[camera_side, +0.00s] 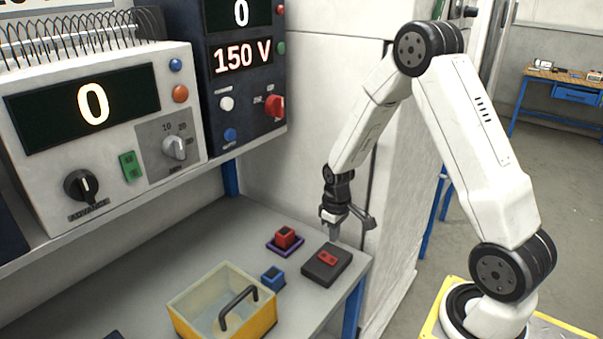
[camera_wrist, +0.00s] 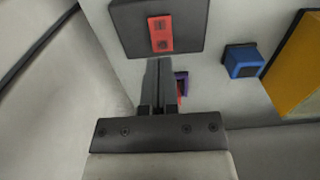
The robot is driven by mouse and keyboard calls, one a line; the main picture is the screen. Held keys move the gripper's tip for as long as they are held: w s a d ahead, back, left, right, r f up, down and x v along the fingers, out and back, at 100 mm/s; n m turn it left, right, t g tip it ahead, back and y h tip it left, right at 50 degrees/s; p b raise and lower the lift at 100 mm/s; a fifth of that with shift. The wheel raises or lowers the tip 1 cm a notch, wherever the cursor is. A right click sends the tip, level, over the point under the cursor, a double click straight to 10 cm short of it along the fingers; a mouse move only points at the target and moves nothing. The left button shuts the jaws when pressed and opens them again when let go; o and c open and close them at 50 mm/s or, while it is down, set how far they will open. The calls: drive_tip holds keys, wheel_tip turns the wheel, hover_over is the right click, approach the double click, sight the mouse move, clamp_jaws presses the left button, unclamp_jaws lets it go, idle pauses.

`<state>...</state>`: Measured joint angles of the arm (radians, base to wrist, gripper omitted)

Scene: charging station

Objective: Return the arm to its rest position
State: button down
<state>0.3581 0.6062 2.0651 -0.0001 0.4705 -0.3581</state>
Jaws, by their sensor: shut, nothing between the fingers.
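My gripper (camera_side: 335,230) hangs from my bent arm over the right part of the grey table, just above the black box with a red top piece (camera_side: 327,258). Its fingers point down and are shut with nothing between them. In the wrist view the closed fingers (camera_wrist: 158,68) point toward the near edge of the black box (camera_wrist: 190,40). I cannot tell the exact gap between fingertips and box.
A red block (camera_side: 285,237) sits on a purple base, partly hidden by the fingers in the wrist view. A blue block (camera_side: 272,278) and a yellow bin with a black handle (camera_side: 262,325) stand left. Instrument panels (camera_side: 100,110) line the shelf behind. A wall (camera_side: 300,120) stands behind my arm.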

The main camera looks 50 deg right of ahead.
drive_tip(key=s+a+r+t, duration=0.1)
drive_tip(key=s+a+r, duration=0.3)
drive_tip(key=a+r, duration=0.1)
drive_tip(key=s+a+r+t, duration=0.1)
drive_tip(key=s+a+r, duration=0.3)
drive_tip(key=a, duration=0.4)
drive_tip(key=shift+a+r+t, duration=0.25)
drive_tip(key=shift+r+t, duration=0.05)
drive_tip(key=shift+r, duration=0.15)
